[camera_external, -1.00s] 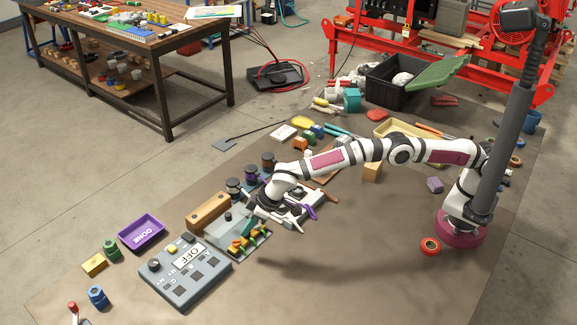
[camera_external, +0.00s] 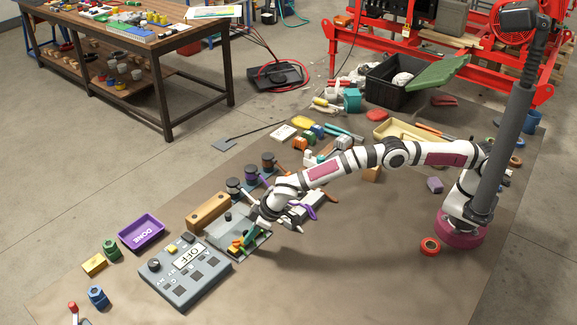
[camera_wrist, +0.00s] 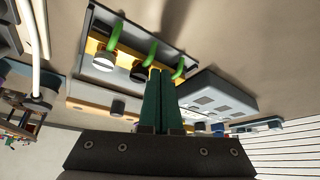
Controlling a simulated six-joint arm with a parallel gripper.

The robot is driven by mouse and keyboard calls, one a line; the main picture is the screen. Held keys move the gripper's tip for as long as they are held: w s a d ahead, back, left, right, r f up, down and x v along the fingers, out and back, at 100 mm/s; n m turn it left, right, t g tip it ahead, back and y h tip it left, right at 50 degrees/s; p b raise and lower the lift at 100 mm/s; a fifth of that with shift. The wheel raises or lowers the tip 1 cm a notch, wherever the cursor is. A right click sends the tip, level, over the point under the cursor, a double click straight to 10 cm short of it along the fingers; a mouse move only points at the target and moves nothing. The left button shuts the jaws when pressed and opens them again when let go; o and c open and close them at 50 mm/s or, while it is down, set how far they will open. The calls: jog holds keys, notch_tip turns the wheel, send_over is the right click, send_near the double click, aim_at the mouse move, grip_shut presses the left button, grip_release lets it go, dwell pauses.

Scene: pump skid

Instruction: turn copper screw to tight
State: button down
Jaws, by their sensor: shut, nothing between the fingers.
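My gripper (camera_wrist: 161,72) is shut and empty, its green fingers side by side. In the wrist view its tips are close to a yellow rail (camera_wrist: 120,52) that carries several green hooks (camera_wrist: 114,38) and round screw heads. One head is pale silver (camera_wrist: 103,62) and one is dark (camera_wrist: 139,72). I cannot tell which head is copper; the fingers hide part of the rail. Whether the tips touch anything is unclear. In the external view the gripper is low over the grey plate unit (camera_external: 222,229), with small orange and yellow parts beside it.
A grey control box (camera_external: 183,274) marked OFF stands just in front of the unit; it also shows in the wrist view (camera_wrist: 217,96). A wooden block (camera_external: 208,210) lies behind the unit. A purple DONE tray (camera_external: 142,232) is to the left.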

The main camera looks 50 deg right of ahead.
jog(key=shift+w+a, duration=0.15)
jog(key=shift+a, duration=0.1)
dwell(0.4)
jog(key=shift+a, duration=0.15)
jog(key=shift+s+a, duration=0.3)
jog(key=shift+s, duration=0.1)
jog(key=shift+a, duration=0.25)
jog(key=shift+a, duration=0.1)
jog(key=shift+s, duration=0.1)
jog(key=shift+s, duration=0.35)
notch_tip(320, 180, up, 6)
dwell(0.5)
